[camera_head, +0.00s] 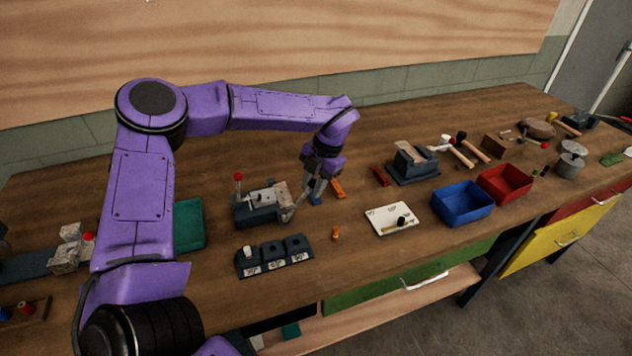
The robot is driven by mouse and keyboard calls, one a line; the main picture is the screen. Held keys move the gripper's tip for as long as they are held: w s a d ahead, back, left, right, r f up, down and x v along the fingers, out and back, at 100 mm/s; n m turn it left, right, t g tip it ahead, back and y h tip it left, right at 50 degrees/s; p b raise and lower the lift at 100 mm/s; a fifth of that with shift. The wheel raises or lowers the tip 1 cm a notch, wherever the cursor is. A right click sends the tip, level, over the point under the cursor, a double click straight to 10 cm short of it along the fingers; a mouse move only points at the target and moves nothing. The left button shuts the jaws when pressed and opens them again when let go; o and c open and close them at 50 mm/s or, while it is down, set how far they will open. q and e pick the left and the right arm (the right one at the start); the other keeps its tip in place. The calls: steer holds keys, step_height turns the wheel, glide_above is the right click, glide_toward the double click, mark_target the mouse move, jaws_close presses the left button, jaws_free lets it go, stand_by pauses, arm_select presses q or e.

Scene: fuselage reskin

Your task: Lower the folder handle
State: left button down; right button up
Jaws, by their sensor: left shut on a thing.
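The folder (262,204) is a dark grey bench tool with a pale block on top, standing on the wooden bench. A thin upright post with a red knob (238,177) rises at its left end. My left gripper (313,190) points down at the folder's right side and is shut on the handle; the exact grip is small and partly hidden. My right gripper is not in view.
A dark block with labelled sockets (274,256) stands in front of the folder. A green mat (190,224) lies left. An orange tool (338,188), a white card (392,219), a blue bin (462,204) and a red bin (504,184) lie right. A vise-like tool (411,163) stands behind.

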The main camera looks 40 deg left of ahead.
arm_select(q)
steer(key=shift+w+d+f, duration=0.25)
steer(key=shift+w+f, duration=0.1)
steer(key=shift+f, duration=0.1)
steer(key=c, duration=0.9)
jaws_free()
steer(key=b+v, duration=0.1)
steer(key=v, duration=0.9)
steer(key=shift+w+d+r+b, duration=0.1)
steer(key=shift+w+r+b, duration=0.1)
steer(key=shift+r+b, duration=0.15)
